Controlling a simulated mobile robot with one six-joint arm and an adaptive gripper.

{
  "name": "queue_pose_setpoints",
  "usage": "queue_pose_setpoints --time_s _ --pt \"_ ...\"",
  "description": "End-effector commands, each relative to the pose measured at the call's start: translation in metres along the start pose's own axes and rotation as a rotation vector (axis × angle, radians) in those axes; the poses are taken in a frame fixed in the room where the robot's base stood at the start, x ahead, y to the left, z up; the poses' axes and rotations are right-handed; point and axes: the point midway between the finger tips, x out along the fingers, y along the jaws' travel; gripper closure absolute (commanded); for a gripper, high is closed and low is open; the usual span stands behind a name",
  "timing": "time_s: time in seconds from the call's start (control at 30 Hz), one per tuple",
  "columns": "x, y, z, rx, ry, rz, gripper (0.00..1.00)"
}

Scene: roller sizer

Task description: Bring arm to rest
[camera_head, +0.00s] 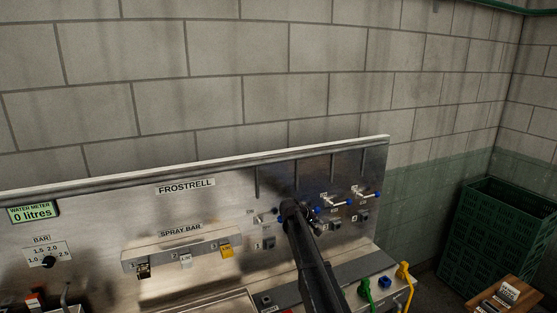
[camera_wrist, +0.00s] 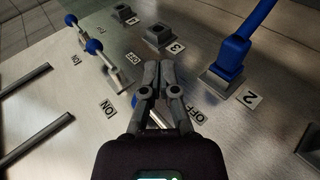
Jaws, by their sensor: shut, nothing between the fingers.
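My gripper (camera_wrist: 158,70) is shut and empty in the wrist view. Its fingertips are together just in front of the metal panel, near a numbered grey socket block (camera_wrist: 158,37). A blue-tipped lever between ON and OFF labels is partly hidden behind the fingers. In the head view my dark arm reaches up from the bottom to the panel (camera_head: 100,220). The fingertips are hard to make out there, and the arm hides part of the panel's right side.
Blue-tipped levers (camera_head: 335,202) stick out right of my arm. A blue plug (camera_wrist: 230,60) stands in a socket at right in the wrist view. Green (camera_head: 365,287) and yellow (camera_head: 405,272) handles stand at lower right. A green crate (camera_head: 495,235) stands by the wall.

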Motion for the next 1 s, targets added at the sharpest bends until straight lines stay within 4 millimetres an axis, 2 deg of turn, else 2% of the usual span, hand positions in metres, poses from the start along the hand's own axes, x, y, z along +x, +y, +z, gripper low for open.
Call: queue_pose_setpoints --time_s 0.03,0.17,0.37,0.5,0.7,0.83,1.0 --pt "0.002 -0.013 0.028 0.019 -0.015 -0.031 1.00" --pt "0.005 -0.041 0.086 0.079 -0.060 -0.133 1.00" --pt "-0.001 -0.094 0.182 0.178 -0.139 -0.318 1.00" --pt "-0.011 -0.131 0.247 0.244 -0.195 -0.453 1.00" --pt "-0.035 -0.184 0.330 0.323 -0.269 -0.642 1.00" --pt "-0.051 -0.210 0.369 0.359 -0.303 -0.742 1.00" --pt "-0.065 -0.227 0.394 0.383 -0.329 -0.818 1.00"
